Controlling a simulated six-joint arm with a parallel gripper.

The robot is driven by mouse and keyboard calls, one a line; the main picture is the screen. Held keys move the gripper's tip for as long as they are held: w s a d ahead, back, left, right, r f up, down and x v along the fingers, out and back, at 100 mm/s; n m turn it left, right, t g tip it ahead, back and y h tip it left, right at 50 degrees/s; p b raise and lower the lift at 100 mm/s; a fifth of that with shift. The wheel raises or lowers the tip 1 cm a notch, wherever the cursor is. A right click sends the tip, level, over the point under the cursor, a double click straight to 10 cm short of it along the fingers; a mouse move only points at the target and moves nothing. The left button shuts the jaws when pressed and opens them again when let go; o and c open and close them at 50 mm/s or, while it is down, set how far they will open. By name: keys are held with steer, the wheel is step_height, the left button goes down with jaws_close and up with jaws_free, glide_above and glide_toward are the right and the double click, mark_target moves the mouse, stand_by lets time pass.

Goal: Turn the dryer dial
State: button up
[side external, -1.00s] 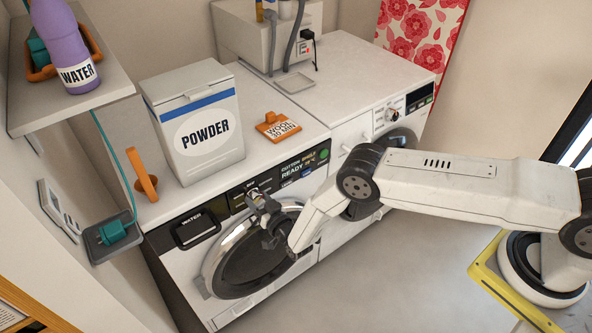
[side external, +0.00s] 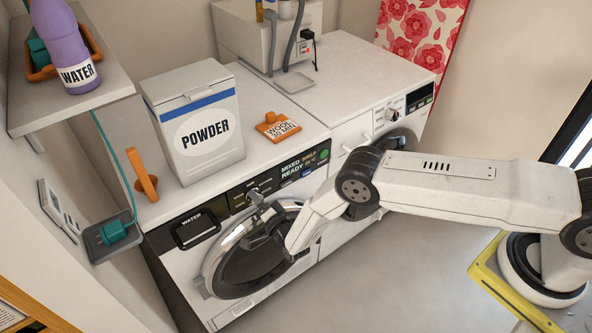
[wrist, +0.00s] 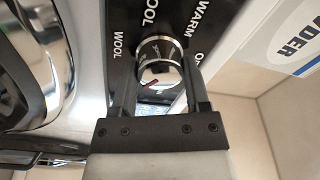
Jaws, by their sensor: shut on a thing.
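The front-loading machine on the left (side external: 222,262) has a round dark door, a WATER drawer and a black control panel. Its display (side external: 292,168) reads MIXED and READY. Its silver dial (wrist: 161,52) shows in the wrist view between my two fingers, with a dark red mark on its face. My gripper (side external: 255,197) is at this panel, above the door, shut on the dial. In the side view, the gripper mostly hides the dial. Around the dial, the wrist view shows the labels WOOL and WARM, with other lettering cut off.
A second white machine (side external: 350,134) with its own dial (side external: 391,115) stands to the right. A shelf at upper left holds a purple WATER bottle (side external: 68,45).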

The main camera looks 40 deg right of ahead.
steer(key=m, duration=1.1)
steer(key=shift+m+g, duration=0.3)
steer(key=shift+m, duration=0.1)
steer(key=o, duration=1.3)
steer(key=shift+s, duration=0.2)
steer(key=shift+s+a, duration=0.15)
steer(key=shift+s, duration=1.7)
steer(key=shift+s+a, duration=0.1)
steer(key=shift+s, duration=1.75)
steer(key=shift+w, duration=0.1)
